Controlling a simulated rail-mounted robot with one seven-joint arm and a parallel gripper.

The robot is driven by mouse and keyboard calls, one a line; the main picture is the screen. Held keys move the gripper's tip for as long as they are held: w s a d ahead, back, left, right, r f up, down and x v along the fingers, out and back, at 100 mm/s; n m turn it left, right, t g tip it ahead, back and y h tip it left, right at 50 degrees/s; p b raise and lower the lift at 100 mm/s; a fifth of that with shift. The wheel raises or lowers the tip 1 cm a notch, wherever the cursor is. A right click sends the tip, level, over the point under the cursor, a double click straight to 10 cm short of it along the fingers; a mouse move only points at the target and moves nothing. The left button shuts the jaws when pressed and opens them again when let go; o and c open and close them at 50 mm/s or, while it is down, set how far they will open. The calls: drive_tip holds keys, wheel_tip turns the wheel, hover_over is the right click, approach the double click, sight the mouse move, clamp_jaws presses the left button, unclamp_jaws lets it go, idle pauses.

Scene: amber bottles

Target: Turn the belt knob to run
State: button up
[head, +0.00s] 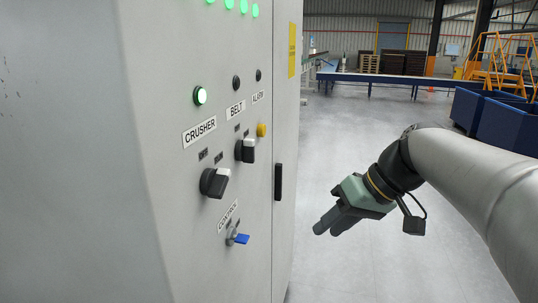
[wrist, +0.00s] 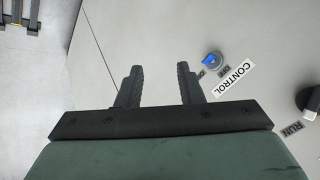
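The belt knob (head: 245,150) is a black rotary knob with a pale pointer face, under the BELT label (head: 236,110) on the grey cabinet. The lamp above that label is dark. The small legends by the knob are too small to read. My gripper (head: 327,225) is in free space to the right of the cabinet front, apart from the knob. In the wrist view my gripper (wrist: 158,85) has its two dark fingers spread with nothing between them. The wrist view shows part of a black knob (wrist: 312,98) by a RUN legend at the right edge; I cannot tell which knob it is.
The crusher knob (head: 214,182) sits left of the belt knob, under a lit green lamp (head: 200,95). A blue key (head: 238,239) is in the CONTROL switch below. A yellow alarm button (head: 262,129) and a black door handle (head: 278,182) are to the right. Open floor lies beyond.

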drive_tip(key=w+r+n+t+y+b, duration=0.1)
drive_tip(key=w+r+n+y, duration=0.35)
drive_tip(key=r, duration=0.65)
drive_tip(key=n+y+b, duration=0.1)
drive_tip(key=n+y, duration=0.1)
drive_tip(key=n, duration=0.4)
approach(246, 151)
drive_tip(key=x, duration=0.6)
drive_tip(key=shift+w+a+r, duration=0.3)
drive_tip(key=shift+w+a, duration=0.05)
drive_tip(key=shift+w, duration=0.05)
clamp_jaws()
